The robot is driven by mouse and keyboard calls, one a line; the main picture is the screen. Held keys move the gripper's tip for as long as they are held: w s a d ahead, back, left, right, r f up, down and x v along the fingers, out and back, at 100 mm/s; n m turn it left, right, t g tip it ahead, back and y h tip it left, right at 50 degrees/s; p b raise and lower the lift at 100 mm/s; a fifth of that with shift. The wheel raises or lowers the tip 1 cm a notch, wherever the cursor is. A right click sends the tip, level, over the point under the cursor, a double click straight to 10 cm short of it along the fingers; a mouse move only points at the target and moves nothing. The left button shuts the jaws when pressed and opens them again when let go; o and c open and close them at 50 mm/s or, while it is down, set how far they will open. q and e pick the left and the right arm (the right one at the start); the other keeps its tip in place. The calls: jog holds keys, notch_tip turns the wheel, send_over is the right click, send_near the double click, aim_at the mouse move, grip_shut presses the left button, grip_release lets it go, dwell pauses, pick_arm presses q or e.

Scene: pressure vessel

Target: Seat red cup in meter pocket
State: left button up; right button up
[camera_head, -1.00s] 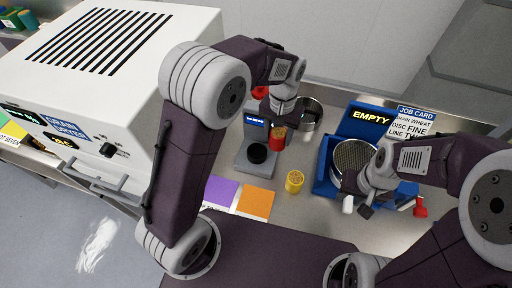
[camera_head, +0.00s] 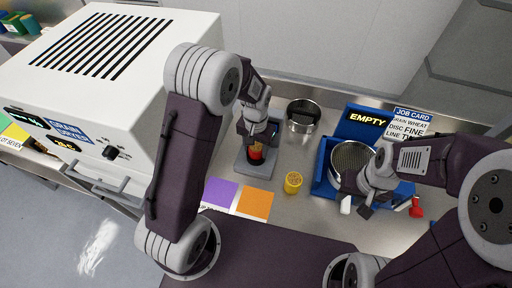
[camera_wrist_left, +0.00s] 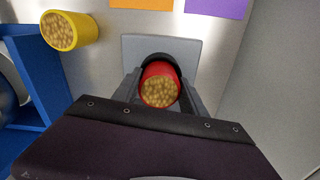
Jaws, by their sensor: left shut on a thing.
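The red cup (camera_head: 256,153), full of tan grains, is gripped by my left gripper (camera_head: 257,146) over the grey meter (camera_head: 257,169). In the left wrist view the red cup (camera_wrist_left: 160,84) sits between the two fingers, and the black round pocket (camera_wrist_left: 166,57) shows as a rim just behind it. The cup is at the pocket, but I cannot tell whether it is inside or just above it. My arm hides most of the meter's display. My right gripper (camera_head: 356,208) is open and empty by the blue machine.
A yellow cup (camera_head: 293,182) of grains stands right of the meter. Purple (camera_head: 220,192) and orange (camera_head: 254,203) cards lie in front. A steel pan (camera_head: 303,116) is behind, the blue machine (camera_head: 324,186) at right, and the white grain dryer (camera_head: 130,110) at left.

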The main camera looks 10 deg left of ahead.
aim_at(256, 147)
pick_arm(q)
jog(key=shift+f, duration=0.15)
jog(key=o, duration=1.5)
jog(key=shift+c, duration=0.2)
notch_tip(256, 147, up, 12)
jog(key=s+a+f+n, duration=0.1)
jog(key=s+a+f, duration=0.2)
jog(key=s, duration=0.3)
jog(key=s+a+f+n+t, duration=0.1)
jog(key=s+a+f, duration=0.2)
jog(key=s, duration=0.4)
jog(key=shift+f+b, duration=0.4)
jog(key=shift+f, duration=0.1)
